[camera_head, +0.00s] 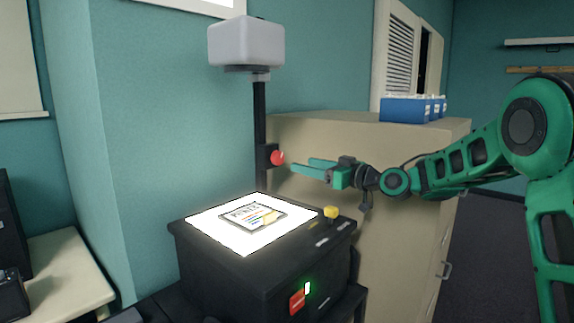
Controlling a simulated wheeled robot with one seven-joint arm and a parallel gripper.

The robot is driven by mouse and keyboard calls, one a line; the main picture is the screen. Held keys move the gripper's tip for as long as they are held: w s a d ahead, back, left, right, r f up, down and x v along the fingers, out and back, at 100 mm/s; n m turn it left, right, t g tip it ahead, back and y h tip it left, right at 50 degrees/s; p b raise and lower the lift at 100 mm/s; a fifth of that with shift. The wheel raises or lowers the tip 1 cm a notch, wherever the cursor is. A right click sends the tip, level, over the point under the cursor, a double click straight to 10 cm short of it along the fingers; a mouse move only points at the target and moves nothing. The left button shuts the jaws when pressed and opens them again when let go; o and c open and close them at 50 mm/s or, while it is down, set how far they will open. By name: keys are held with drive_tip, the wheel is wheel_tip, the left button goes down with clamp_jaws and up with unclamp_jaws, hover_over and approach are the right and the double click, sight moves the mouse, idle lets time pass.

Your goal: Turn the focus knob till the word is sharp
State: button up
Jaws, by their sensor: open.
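A red round knob (278,158) sits on a black bracket on the projector's upright post (260,125). The grey projector head (246,43) tops the post. My green gripper (306,167) is open and level, its fingertips pointing left just right of the knob, with a small gap seeming to remain. The black projector base (200,262) has a bright lit top (236,244). A sheet with printed lines (252,215) lies on it; its heading is too small to judge. The projected word is not in view.
A yellow knob (331,212) and a lit red switch (297,302) are on the base. A beige cabinet (390,230) stands behind my gripper, with blue boxes (404,109) on top. A pale table (65,280) is at left.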

sight(280, 159)
drive_tip(key=x, duration=0.9)
drive_tip(key=shift+w+a, duration=0.25)
drive_tip(key=c, duration=1)
drive_tip(key=m, duration=0.5)
drive_tip(key=shift+m, duration=0.3)
drive_tip(key=shift+c, duration=0.2)
drive_tip(key=o, duration=1)
drive_tip(key=shift+o, duration=0.2)
